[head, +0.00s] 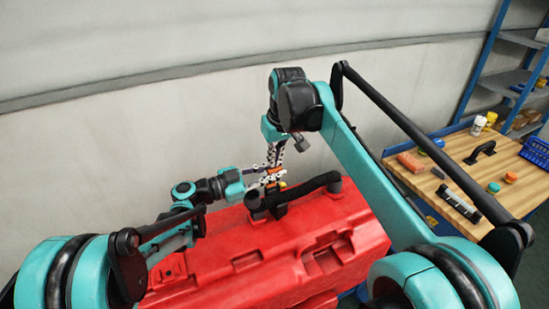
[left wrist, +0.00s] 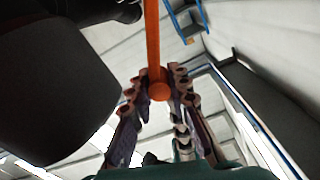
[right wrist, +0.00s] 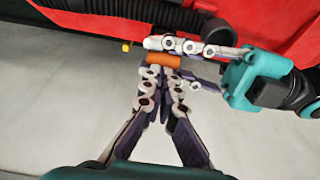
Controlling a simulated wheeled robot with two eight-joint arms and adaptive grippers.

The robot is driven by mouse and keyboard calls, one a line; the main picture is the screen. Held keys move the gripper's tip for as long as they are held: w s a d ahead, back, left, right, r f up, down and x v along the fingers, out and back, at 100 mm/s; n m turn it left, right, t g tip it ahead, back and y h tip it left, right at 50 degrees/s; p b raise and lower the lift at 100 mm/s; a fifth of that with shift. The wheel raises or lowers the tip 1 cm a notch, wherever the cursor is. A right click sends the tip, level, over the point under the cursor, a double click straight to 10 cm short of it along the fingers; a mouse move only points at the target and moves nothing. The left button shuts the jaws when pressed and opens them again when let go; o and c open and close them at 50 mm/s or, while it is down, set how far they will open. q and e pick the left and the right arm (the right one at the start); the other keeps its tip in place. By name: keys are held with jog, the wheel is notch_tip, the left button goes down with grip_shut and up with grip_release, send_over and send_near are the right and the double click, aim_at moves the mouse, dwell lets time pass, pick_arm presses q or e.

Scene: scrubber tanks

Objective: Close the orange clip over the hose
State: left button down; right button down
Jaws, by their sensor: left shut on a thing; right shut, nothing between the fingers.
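The black ribbed hose (head: 305,190) arches along the top of the red tank (head: 240,250). The orange clip (head: 276,170) shows as a small bit beside the hose's left end, largely hidden by my grippers. In the left wrist view the clip (left wrist: 154,45) is a long orange strap with a round end between my left fingertips (left wrist: 160,85). My left gripper is shut on it. In the right wrist view an orange part (right wrist: 163,60) lies just beyond my right fingertips (right wrist: 163,75), which are together and empty. My left fingers lie between it and the hose (right wrist: 150,10).
A wooden workbench (head: 440,180) with small parts, a black handle and a blue basket (head: 537,150) stands at the right. Blue shelving (head: 510,60) is behind it. A pale wall rises close behind the tank. A small yellow tip (right wrist: 126,46) shows near my left fingers.

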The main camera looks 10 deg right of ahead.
pick_arm(q)
jog(key=shift+s+r, duration=0.1)
pick_arm(e)
jog(key=shift+s+d+f, duration=0.2)
jog(key=shift+s+f, duration=0.2)
jog(key=shift+s, duration=0.25)
pick_arm(q)
jog(key=c, duration=1.4)
grip_release()
pick_arm(e)
jog(key=shift+f, duration=0.1)
